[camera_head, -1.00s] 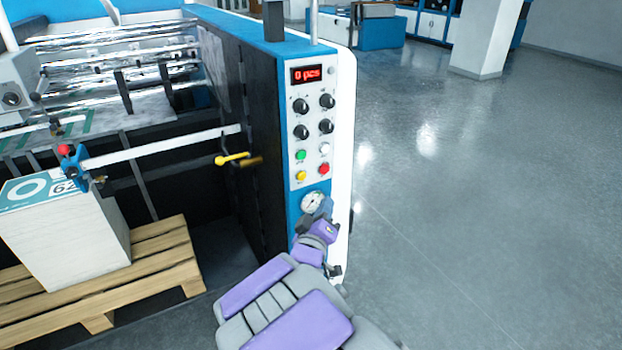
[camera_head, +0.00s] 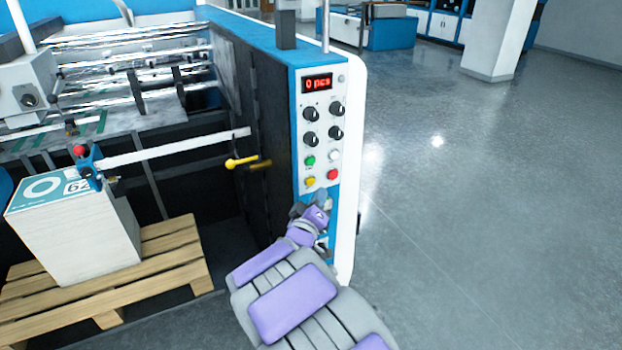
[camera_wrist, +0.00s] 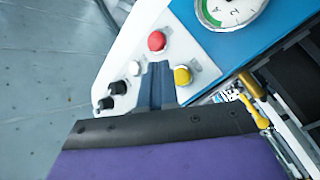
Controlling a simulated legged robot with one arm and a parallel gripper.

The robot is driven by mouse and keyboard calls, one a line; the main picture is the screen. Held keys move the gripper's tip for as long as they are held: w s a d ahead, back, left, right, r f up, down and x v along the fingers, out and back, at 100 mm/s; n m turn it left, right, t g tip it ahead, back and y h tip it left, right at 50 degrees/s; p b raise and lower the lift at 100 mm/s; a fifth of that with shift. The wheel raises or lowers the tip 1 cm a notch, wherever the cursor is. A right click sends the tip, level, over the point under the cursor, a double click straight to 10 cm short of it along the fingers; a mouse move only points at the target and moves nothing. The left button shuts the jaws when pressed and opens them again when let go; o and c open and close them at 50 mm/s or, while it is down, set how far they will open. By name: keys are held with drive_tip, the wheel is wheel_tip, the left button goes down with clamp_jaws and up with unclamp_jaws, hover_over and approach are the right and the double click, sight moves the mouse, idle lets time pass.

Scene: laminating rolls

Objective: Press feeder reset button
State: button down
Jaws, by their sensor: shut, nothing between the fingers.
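The feeder's control panel (camera_head: 322,140) has a green button (camera_head: 310,161), a white button (camera_head: 334,156), a yellow button (camera_head: 310,182) and a red button (camera_head: 333,174). Their labels are too small to read. My gripper (camera_head: 320,203) is shut and empty, just below the yellow and red buttons. In the wrist view its closed fingers (camera_wrist: 158,78) lie between the red button (camera_wrist: 156,41), the white button (camera_wrist: 135,68) and the yellow button (camera_wrist: 182,76). The green button is not visible there. I cannot tell whether the fingertips touch the panel.
Black knobs (camera_head: 311,113) and a red "0 pcs" display (camera_head: 317,84) are above the buttons. A gauge (camera_wrist: 228,10) shows in the wrist view. A yellow-handled lever (camera_head: 240,162) sticks out left of the panel. A paper stack (camera_head: 82,240) stands on a pallet (camera_head: 175,265). Floor at right is clear.

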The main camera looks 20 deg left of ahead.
drive_tip(key=shift+w+a+p, duration=0.5)
drive_tip(key=shift+a, duration=0.2)
drive_tip(key=shift+w+a+r+p, duration=0.15)
drive_tip(key=shift+r+p, duration=0.05)
drive_tip(key=shift+p, duration=0.55)
idle(1.2)
drive_tip(key=shift+w+a+p, duration=0.3)
drive_tip(key=shift+a+p, duration=0.1)
drive_tip(key=shift+p, duration=0.3)
idle(1.0)
idle(0.3)
drive_tip(key=shift+s+d, duration=0.55)
drive_tip(key=shift+d, duration=0.05)
drive_tip(key=s+d, duration=0.1)
drive_tip(key=d, duration=0.1)
drive_tip(key=s+d, duration=0.2)
drive_tip(key=shift+s+b, duration=0.1)
drive_tip(key=shift+b, duration=0.2)
